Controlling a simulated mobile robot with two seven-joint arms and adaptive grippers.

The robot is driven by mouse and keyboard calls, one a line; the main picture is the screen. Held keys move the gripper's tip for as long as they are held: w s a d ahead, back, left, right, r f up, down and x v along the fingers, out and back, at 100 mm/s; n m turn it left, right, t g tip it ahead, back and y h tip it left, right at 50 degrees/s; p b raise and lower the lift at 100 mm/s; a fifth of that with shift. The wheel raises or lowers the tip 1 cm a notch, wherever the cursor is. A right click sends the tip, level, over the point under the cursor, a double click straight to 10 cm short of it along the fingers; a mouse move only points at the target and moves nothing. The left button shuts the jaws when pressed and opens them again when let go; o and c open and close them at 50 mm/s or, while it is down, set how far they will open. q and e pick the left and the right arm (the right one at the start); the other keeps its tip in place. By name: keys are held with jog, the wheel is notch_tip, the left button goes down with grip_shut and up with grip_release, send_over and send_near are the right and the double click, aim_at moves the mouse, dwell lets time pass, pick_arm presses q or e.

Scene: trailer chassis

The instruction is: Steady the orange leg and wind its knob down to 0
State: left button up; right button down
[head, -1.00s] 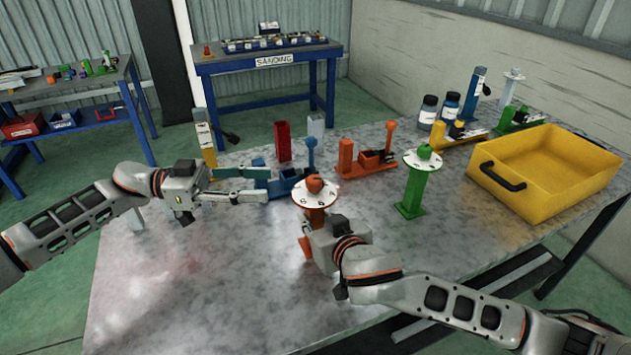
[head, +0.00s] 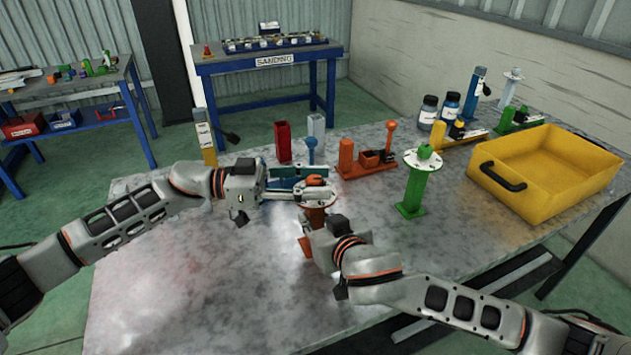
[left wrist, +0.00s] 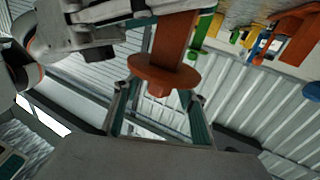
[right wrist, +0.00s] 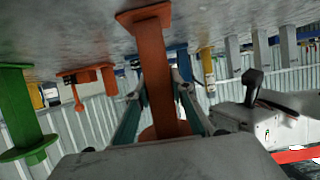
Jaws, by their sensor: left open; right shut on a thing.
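The orange leg (head: 317,216) stands upright on the grey table, with a round dial disc (head: 322,203) on top. My right gripper (head: 310,233) is shut on the leg's post below the disc; the right wrist view shows the post (right wrist: 162,85) between its fingers. My left gripper (head: 318,188) is open at the leg's top. In the left wrist view the orange knob (left wrist: 158,91) sits in the gap between the open fingers (left wrist: 158,112), apart from both.
A green leg (head: 414,185) stands to the right, and an orange fixture (head: 365,165) lies behind. A blue fixture (head: 284,172) is close behind my left gripper. A yellow bin (head: 545,170) fills the right end. The table's front left is clear.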

pick_arm(q)
jog(key=shift+c, duration=0.3)
jog(key=c, duration=1.1)
jog(key=shift+o, duration=0.2)
jog(key=shift+f+n+t, duration=0.1)
jog(key=shift+n+t, duration=0.4)
jog(key=shift+t, duration=0.2)
jog(key=shift+s+n+t, duration=0.1)
jog(key=shift+n+t, duration=0.5)
jog(key=shift+t, duration=0.4)
jog(key=n+t+y, duration=0.1)
jog(key=n+t, duration=0.1)
jog(key=n+t+y, duration=0.2)
jog(key=t, duration=0.1)
jog(key=n+t+y, duration=0.1)
jog(key=n+t, duration=0.1)
jog(key=t, duration=0.1)
jog(key=shift+d+r, duration=0.2)
jog(key=shift+d, duration=0.05)
jog(key=shift+r+n+t+y, duration=0.1)
jog(key=shift+n+t+y, duration=0.8)
jog(key=shift+t+y, duration=0.25)
jog(key=shift+a+n+t+y, duration=0.2)
jog(key=shift+n+t+y, duration=0.15)
jog(key=shift+y, duration=0.2)
